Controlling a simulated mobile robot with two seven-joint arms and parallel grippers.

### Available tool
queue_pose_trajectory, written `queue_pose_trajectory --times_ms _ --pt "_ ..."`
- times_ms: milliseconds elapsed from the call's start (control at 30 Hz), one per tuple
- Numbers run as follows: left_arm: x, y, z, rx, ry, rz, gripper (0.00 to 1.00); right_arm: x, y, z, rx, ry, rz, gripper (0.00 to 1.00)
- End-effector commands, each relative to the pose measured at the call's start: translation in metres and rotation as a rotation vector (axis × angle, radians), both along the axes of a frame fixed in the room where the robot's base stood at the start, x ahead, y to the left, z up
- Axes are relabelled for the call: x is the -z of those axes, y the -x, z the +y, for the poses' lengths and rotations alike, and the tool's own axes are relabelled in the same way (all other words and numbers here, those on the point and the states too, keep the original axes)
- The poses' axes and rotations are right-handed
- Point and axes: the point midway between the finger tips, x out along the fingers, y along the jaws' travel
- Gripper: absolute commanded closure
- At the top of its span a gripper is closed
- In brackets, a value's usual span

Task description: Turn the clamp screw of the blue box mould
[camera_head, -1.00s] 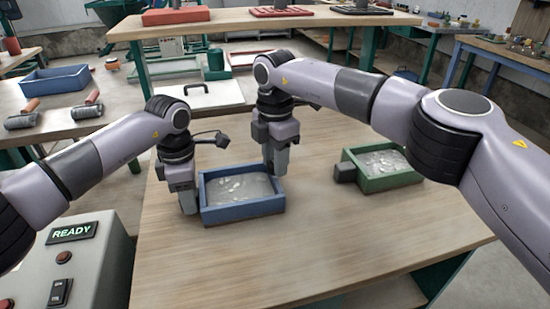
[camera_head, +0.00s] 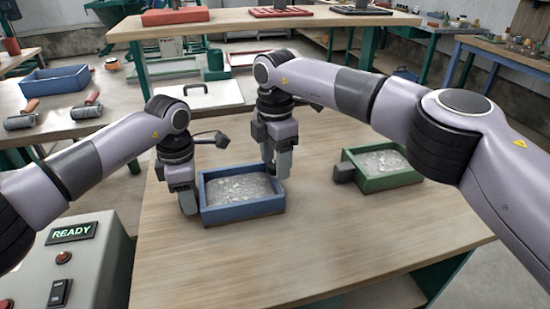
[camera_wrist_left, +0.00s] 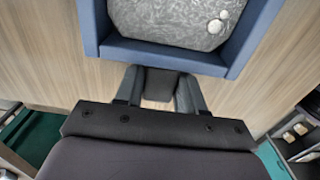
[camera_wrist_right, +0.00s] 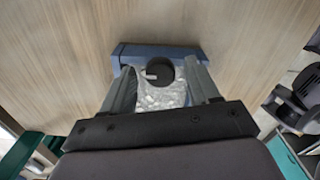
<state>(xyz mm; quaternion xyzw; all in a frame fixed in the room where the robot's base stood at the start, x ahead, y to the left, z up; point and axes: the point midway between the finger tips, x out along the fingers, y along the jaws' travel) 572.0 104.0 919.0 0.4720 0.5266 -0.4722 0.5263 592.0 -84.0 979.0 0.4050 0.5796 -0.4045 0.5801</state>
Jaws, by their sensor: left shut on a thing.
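The blue box mould (camera_head: 245,211), filled with grey speckled material, stands on the wooden table. My left gripper (camera_head: 188,206) is at its left side. In the left wrist view its fingers (camera_wrist_left: 160,84) are shut on a dark grey block (camera_wrist_left: 158,82) beside the mould's blue wall (camera_wrist_left: 160,55). My right gripper (camera_head: 277,168) is low over the mould's back right corner. In the right wrist view its fingers (camera_wrist_right: 160,73) are apart, one on each side of a round black knob (camera_wrist_right: 157,72) with a pale mark. Contact with the knob cannot be told.
A green box mould (camera_head: 395,182) with a dark block (camera_head: 344,172) on its left stands to the right. A white case (camera_head: 212,95) lies behind. A control box (camera_head: 75,262) showing READY is at front left. The table's front is clear.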

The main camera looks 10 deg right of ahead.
Motion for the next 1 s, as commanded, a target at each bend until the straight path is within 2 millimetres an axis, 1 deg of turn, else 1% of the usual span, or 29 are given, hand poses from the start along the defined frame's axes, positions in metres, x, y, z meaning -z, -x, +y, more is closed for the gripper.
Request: queue_pose_trajectory --times_ms 167,267,367,600,700,833,1000 --pt "0.0 0.0 0.0 0.001 0.001 0.0 1.0 -0.002 0.0 0.0 -0.001 0.0 0.0 0.4" --pt "0.0 0.0 0.0 0.001 0.001 0.0 1.0 -0.012 0.0 0.001 -0.002 -0.001 -0.002 0.4" --pt "-0.001 0.0 0.0 0.002 0.001 0.0 1.0 -0.029 0.0 0.001 -0.002 0.0 -0.003 0.4" --pt "0.0 0.0 0.0 0.002 0.001 0.0 1.0 -0.084 0.0 0.001 0.001 -0.001 -0.004 0.4" --pt "0.0 0.0 0.0 0.002 0.001 0.0 1.0 -0.102 0.0 0.001 0.001 -0.001 -0.002 0.4" --pt "-0.001 0.0 0.0 0.002 0.001 0.0 1.0 -0.113 0.0 0.0 0.0 0.0 -0.001 0.4" --pt "-0.001 0.0 0.0 0.002 0.001 0.0 1.0 -0.12 0.0 0.0 0.0 -0.001 0.001 0.4"
